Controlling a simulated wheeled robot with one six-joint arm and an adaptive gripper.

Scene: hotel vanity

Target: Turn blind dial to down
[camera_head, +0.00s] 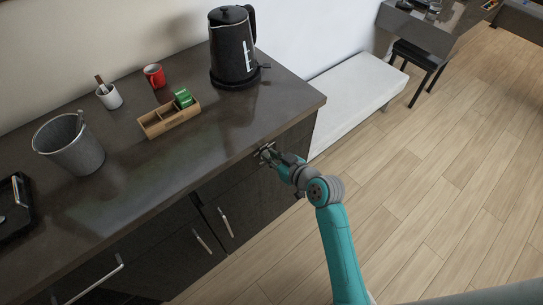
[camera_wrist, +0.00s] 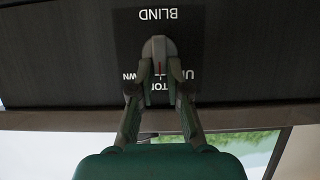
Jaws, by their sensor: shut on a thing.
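The blind dial (camera_wrist: 159,50) is a grey knob with a red mark on a dark panel. In the wrist view the panel appears upside down, with the word BLIND above the dial. Partly covered labels lie below it: DOWN at the left, STOP in the middle, UP at the right. The red mark points down the picture, toward STOP. My gripper (camera_wrist: 160,77) is shut on the dial, one finger on each side. In the head view my gripper (camera_head: 267,155) is at the cabinet front, just under the counter edge; the dial cannot be made out there.
A white bench (camera_head: 352,95) stands beyond.

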